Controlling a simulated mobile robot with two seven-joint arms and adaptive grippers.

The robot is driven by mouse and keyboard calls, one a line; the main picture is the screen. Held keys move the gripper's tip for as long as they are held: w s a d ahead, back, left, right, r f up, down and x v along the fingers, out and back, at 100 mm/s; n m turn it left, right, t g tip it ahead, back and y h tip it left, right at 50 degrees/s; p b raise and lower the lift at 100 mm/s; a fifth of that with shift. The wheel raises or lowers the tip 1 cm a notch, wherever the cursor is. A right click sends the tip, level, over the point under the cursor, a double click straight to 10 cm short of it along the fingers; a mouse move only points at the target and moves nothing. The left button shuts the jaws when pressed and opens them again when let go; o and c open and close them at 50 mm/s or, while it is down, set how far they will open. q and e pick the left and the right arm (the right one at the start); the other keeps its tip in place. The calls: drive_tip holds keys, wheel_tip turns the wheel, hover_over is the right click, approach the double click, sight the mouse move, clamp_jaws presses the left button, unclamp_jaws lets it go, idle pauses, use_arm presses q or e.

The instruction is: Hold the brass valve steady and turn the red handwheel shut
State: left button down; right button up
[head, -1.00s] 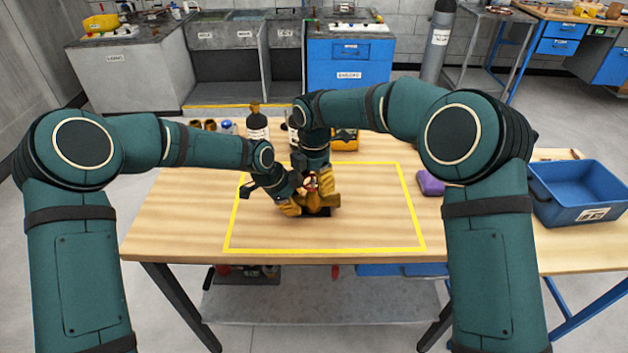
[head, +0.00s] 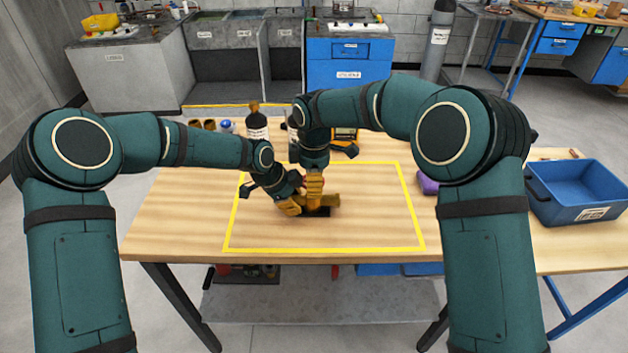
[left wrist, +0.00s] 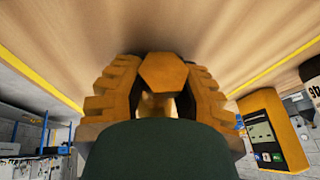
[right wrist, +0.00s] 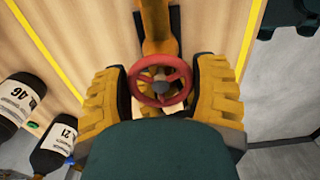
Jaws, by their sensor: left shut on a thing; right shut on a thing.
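The brass valve (head: 328,200) lies on a dark base inside the yellow-taped rectangle. My left gripper (head: 290,207) is shut on the valve's left end; in the left wrist view the hexagonal end (left wrist: 163,72) sits between both fingers. My right gripper (head: 315,190) points down over the valve from above. In the right wrist view the red handwheel (right wrist: 160,71) is between its fingers (right wrist: 160,90), which are shut on the rim. In the head view the fingers and left hand hide most of the wheel.
Dark bottles (head: 257,130) and a yellow meter (head: 345,134) stand at the table's back. A purple item (head: 428,184) lies right of the tape, partly behind my right arm. A blue bin (head: 580,190) is at the far right. The taped area's front is clear.

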drive_tip(key=shift+r, duration=0.1)
idle(0.5)
drive_tip(key=o, duration=1.2)
wheel_tip(320, 180, up, 12)
drive_tip(key=shift+f, duration=0.1)
